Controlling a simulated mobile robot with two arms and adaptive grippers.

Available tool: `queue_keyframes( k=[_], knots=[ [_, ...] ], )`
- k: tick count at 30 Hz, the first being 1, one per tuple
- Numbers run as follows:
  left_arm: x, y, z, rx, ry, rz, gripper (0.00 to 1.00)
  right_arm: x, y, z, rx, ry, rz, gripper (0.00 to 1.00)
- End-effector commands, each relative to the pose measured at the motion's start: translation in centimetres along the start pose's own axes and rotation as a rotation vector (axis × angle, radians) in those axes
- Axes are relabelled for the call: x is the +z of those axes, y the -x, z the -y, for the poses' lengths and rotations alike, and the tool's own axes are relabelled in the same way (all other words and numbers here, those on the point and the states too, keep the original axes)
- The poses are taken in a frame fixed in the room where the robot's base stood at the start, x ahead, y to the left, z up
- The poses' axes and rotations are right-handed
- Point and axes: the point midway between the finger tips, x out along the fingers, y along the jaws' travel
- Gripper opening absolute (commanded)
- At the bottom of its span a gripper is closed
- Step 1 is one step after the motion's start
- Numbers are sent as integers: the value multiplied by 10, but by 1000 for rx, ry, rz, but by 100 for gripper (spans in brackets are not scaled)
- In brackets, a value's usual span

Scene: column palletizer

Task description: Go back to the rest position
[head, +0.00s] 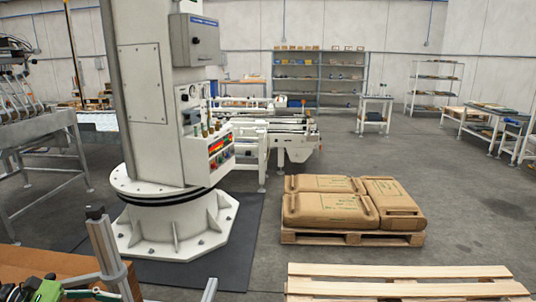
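Neither of my grippers shows in the head view. The white palletizer column (163,120) stands left of centre on a round, bolted base (180,228). A grey control box (195,41) is fixed high on the column. Brown sacks (328,209) lie flat on a wooden pallet (350,239) right of the column. An empty wooden pallet (400,282) lies nearer, at the bottom right, cut off by the lower edge.
Metal posts (106,250) and a green and black part (35,290) stand at the bottom left. A metal frame (45,140) stands at the far left. A conveyor (290,135), shelves (318,78) and benches (482,122) are farther back. Grey floor (460,200) is clear at right.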

Motion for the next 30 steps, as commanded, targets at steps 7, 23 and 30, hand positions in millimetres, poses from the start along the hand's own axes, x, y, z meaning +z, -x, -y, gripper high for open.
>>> queue_keyframes(
  k=[7, 23, 30],
  knots=[
    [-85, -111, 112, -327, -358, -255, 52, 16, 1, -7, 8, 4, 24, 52],
    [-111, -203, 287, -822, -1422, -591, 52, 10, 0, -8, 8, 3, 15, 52],
    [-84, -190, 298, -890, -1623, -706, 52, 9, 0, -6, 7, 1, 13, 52]
  ],
)
